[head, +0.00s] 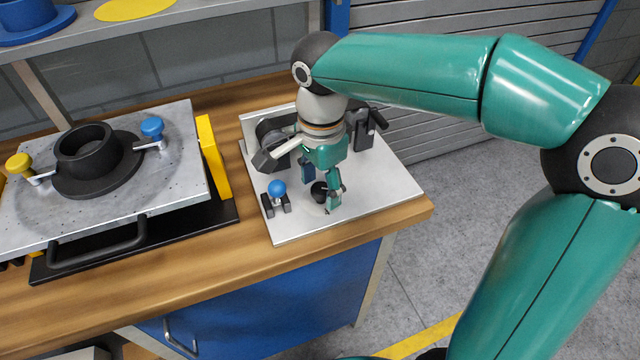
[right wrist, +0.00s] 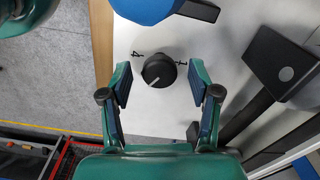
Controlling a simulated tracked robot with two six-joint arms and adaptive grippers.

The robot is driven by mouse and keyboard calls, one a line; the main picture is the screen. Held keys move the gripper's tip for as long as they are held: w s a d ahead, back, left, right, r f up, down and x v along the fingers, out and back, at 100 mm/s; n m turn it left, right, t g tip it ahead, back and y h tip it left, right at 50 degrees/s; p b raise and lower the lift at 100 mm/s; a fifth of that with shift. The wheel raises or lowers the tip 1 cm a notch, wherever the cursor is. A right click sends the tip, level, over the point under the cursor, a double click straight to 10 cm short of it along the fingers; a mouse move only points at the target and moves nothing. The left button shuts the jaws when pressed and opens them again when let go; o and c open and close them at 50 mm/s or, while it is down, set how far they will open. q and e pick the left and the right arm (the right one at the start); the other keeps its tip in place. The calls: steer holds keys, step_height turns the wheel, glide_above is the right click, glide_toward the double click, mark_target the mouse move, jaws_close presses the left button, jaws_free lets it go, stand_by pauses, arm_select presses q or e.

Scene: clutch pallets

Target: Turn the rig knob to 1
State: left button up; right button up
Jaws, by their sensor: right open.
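The rig knob (head: 319,192) is a small black round knob on a silver plate (head: 385,182). In the right wrist view the knob (right wrist: 158,71) lies between my fingers, with a gap on both sides. A light pointer line on it seems to point to the lower left. A printed 4 stands at its upper left and a 1 at its right; other marks are hidden or unclear. My right gripper (head: 321,188) is open and points down around the knob; it also shows in the right wrist view (right wrist: 160,88). My left gripper is out of view.
A blue ball handle (head: 277,188) stands just left of the knob. Black clamp parts (head: 365,130) stand behind the gripper. A grey pallet (head: 110,205) with a black ring sits at the left on the wooden bench (head: 240,250). The plate's right front is clear.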

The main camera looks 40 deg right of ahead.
steer(key=shift+c, duration=0.2)
steer(key=c, duration=1.1)
steer(key=shift+n, duration=0.4)
steer(key=n+p, duration=0.1)
steer(key=n, duration=0.4)
steer(key=shift+r, duration=0.1)
steer(key=n+p, duration=0.1)
steer(key=n, duration=0.5)
steer(key=shift+w+p, duration=0.1)
steer(key=shift+p, duration=0.3)
steer(key=n+p, duration=0.1)
steer(key=n, duration=0.5)
steer(key=shift+n, duration=0.4)
steer(key=n+p, duration=0.1)
steer(key=n, duration=0.4)
steer(key=shift+n, duration=0.4)
